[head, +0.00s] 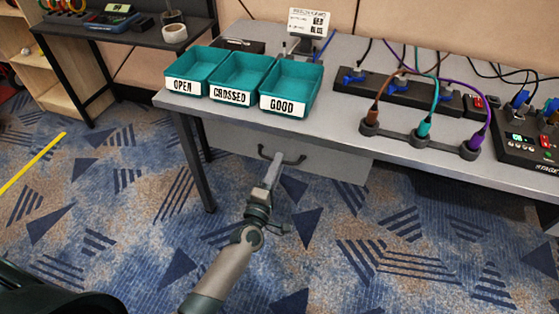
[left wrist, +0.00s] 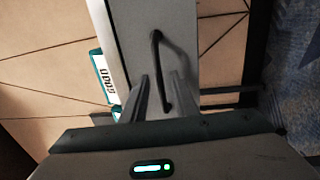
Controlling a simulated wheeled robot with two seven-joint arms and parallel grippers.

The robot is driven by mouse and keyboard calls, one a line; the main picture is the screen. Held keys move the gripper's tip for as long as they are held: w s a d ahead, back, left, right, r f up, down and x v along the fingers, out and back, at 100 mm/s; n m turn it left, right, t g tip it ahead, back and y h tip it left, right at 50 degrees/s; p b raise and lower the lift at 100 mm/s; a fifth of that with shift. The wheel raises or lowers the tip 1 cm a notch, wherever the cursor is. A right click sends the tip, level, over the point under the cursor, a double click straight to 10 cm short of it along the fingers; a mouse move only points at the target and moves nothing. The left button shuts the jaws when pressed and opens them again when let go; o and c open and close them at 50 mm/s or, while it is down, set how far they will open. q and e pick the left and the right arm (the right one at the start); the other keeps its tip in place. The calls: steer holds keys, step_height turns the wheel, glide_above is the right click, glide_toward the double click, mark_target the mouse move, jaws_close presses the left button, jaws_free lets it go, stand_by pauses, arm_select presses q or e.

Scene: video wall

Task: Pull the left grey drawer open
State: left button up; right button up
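The grey drawer (head: 335,163) hangs under the front edge of the table, and its front looks shut. Its dark bar handle (head: 264,152) is partly hidden by my left gripper (head: 276,163), which reaches up to it from below. In the left wrist view the drawer front (left wrist: 131,45) is pale grey and the handle (left wrist: 156,55) runs upright in the picture. My left gripper (left wrist: 162,80) has its two fingers apart, with the lower part of the handle showing between them. I cannot tell whether the fingers touch it. My right gripper is not in view.
On the table (head: 350,130) stand teal bins marked OPEN (head: 184,87), CROSSED (head: 231,97) and GOOD (head: 284,105). Cables and a power strip (head: 400,92) lie to the right. A table leg (head: 196,165) stands left of the drawer. The carpet in front is clear.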

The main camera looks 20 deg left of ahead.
arm_select(q)
steer(key=shift+w+r, duration=0.1)
steer(key=shift+w, duration=0.95)
steer(key=shift+c, duration=0.3)
jaws_close()
stand_by(0.5)
